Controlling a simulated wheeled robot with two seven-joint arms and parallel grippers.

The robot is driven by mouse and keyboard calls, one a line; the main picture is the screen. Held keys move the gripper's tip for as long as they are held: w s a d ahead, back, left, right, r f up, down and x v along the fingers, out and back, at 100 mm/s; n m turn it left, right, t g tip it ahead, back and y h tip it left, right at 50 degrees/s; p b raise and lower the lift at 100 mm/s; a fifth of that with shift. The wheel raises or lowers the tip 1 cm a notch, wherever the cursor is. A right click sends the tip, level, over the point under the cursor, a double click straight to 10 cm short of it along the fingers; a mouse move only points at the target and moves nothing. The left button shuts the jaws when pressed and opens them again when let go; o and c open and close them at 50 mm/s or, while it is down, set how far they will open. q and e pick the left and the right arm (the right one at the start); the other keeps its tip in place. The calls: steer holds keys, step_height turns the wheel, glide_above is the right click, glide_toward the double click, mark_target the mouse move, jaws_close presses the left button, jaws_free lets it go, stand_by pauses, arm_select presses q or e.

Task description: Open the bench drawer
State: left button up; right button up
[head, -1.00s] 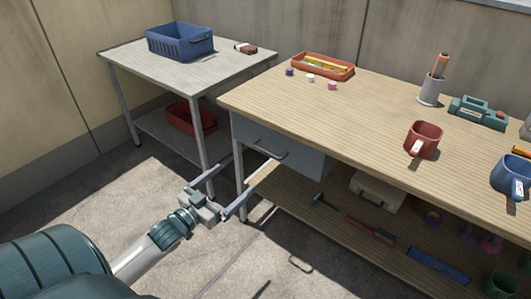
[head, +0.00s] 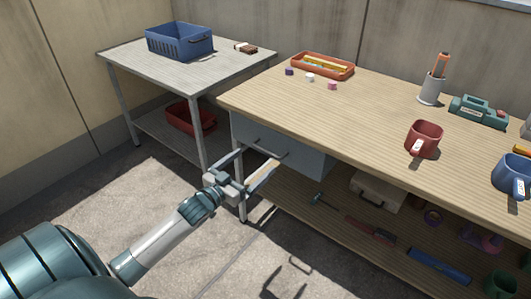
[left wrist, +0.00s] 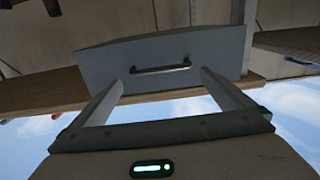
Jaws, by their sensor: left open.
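The bench drawer (head: 290,150) is a blue-grey box under the left end of the wooden bench top (head: 345,115). It looks shut. Its dark bar handle (head: 268,148) is on the front face. My left gripper (head: 258,168) is open and empty, just in front of the drawer and around the height of the handle. In the left wrist view the drawer front (left wrist: 215,50) fills the middle, with the handle (left wrist: 160,69) ahead of and between the two spread fingers (left wrist: 165,85). The fingers appear apart from the handle. My right gripper is not in view.
On the bench stand an orange tray (head: 350,73), a red mug (head: 424,139), a blue mug (head: 512,174) and a pen cup (head: 430,90). The lower shelf holds a beige case (head: 377,190) and tools. A grey side table (head: 200,66) with a blue basket (head: 160,47) stands left.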

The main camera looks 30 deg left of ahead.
mark_target(265, 151)
arm_select(q)
steer(key=shift+w+d+b, duration=0.15)
steer(key=shift+w, duration=1.8)
steer(key=shift+w+d+b, duration=0.15)
steer(key=shift+w, duration=1.8)
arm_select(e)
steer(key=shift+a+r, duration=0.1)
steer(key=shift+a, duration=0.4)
arm_select(q)
steer(key=c, duration=1.2)
steer(key=shift+o, duration=0.2)
steer(key=shift+s, duration=0.15)
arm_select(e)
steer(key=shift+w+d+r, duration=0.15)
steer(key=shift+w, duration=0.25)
